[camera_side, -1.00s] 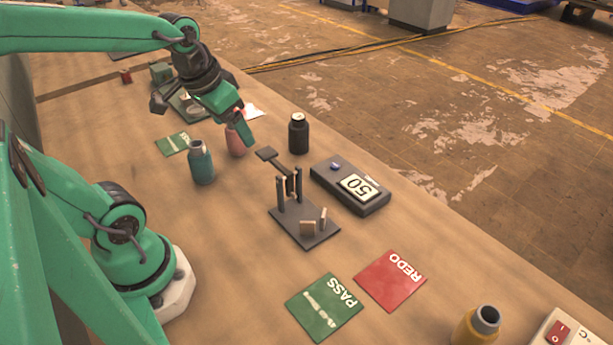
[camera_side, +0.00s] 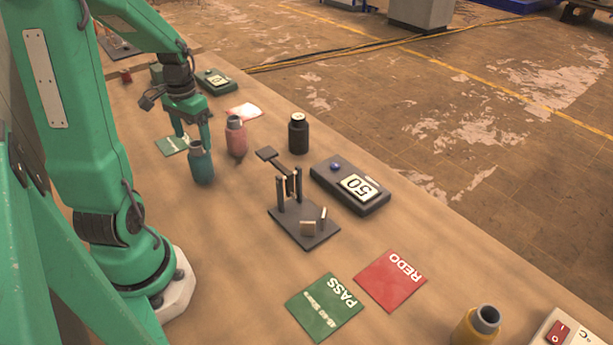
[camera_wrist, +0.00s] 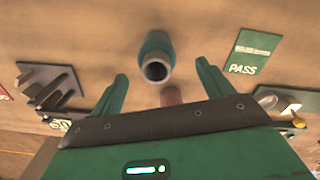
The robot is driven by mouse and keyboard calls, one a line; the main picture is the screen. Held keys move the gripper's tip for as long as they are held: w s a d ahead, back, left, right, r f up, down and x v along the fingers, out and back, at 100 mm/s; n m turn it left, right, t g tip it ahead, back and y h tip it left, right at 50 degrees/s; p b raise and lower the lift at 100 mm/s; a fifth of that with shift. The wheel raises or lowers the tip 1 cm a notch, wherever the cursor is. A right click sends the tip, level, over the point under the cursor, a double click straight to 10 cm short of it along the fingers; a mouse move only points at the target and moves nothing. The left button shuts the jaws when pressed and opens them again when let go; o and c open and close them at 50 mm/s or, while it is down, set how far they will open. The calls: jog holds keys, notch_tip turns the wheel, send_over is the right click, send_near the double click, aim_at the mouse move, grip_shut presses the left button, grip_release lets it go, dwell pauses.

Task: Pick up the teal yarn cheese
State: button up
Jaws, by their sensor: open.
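The teal yarn cheese (camera_side: 202,166) stands upright on the table in the side view, a teal cylinder with a pale grey top. In the wrist view it (camera_wrist: 156,45) lies ahead of and roughly between my fingertips, its round end facing the camera. My gripper (camera_side: 194,140) is open and points down, at or just behind the top of the teal cheese. In the wrist view the two fingers (camera_wrist: 162,71) are spread wide with nothing gripped. I cannot tell whether a finger touches the cheese.
A pink yarn cheese (camera_side: 236,138) stands close to the right, and a black one (camera_side: 298,134) farther right. A green PASS card (camera_side: 170,147) lies beside the teal cheese. A dark stand with posts (camera_side: 305,230) and a scale (camera_side: 350,186) stand nearer the front. A yellow one (camera_side: 470,328) stands front right.

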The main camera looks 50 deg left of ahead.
aim_at(198, 153)
jog(key=shift+f, duration=1.3)
jog(key=shift+f, duration=0.1)
jog(key=shift+w+d+f, duration=0.1)
jog(key=shift+d+f, duration=0.05)
jog(key=shift+f, duration=0.6)
jog(key=shift+w+d+f, duration=0.1)
jog(key=shift+d+f, duration=0.05)
jog(key=shift+f, duration=1.6)
jog(key=c, duration=1.1)
